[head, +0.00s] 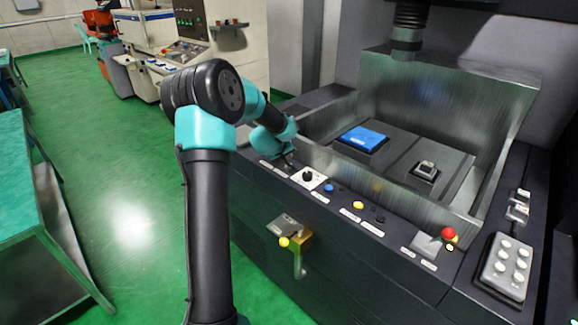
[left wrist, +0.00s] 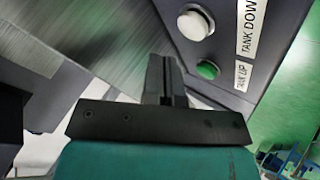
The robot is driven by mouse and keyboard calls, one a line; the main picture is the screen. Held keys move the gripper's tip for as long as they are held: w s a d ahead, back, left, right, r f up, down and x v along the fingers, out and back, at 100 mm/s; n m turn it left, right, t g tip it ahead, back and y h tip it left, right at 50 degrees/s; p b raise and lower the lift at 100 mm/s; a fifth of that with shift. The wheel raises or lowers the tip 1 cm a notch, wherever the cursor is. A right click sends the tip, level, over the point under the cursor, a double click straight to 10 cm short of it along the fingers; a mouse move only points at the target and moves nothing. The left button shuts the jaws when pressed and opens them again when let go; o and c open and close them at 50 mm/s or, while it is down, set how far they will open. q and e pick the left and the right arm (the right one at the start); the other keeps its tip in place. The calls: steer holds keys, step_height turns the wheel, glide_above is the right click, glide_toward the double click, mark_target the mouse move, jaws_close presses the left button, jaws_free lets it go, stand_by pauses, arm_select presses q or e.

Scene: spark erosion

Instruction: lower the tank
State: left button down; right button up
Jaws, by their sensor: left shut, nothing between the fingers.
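The tank (head: 462,95) is a box of brushed metal walls on the dark machine in the head view, its walls standing up around the work table. In the left wrist view a white round button (left wrist: 193,22) sits beside a "TANK DOWN" label (left wrist: 249,25). A green button (left wrist: 207,70) sits beside a "TANK UP" label (left wrist: 242,75). My left gripper (head: 288,162) is over the left end of the front panel. It also shows in the left wrist view (left wrist: 163,62), shut and empty, with its tips apart in the picture from both buttons. My right gripper is not in view.
The front panel holds a black knob on a white plate (head: 308,177), blue and yellow buttons, and a red button (head: 448,233). Inside the tank are a blue block (head: 363,138) and a small metal part (head: 427,167). A brass valve (head: 300,242) juts from the front.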

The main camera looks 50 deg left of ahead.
arm_select(q)
steer(key=shift+f, duration=0.6)
steer(key=shift+f, duration=0.1)
stand_by(1.6)
steer(key=shift+f, duration=0.35)
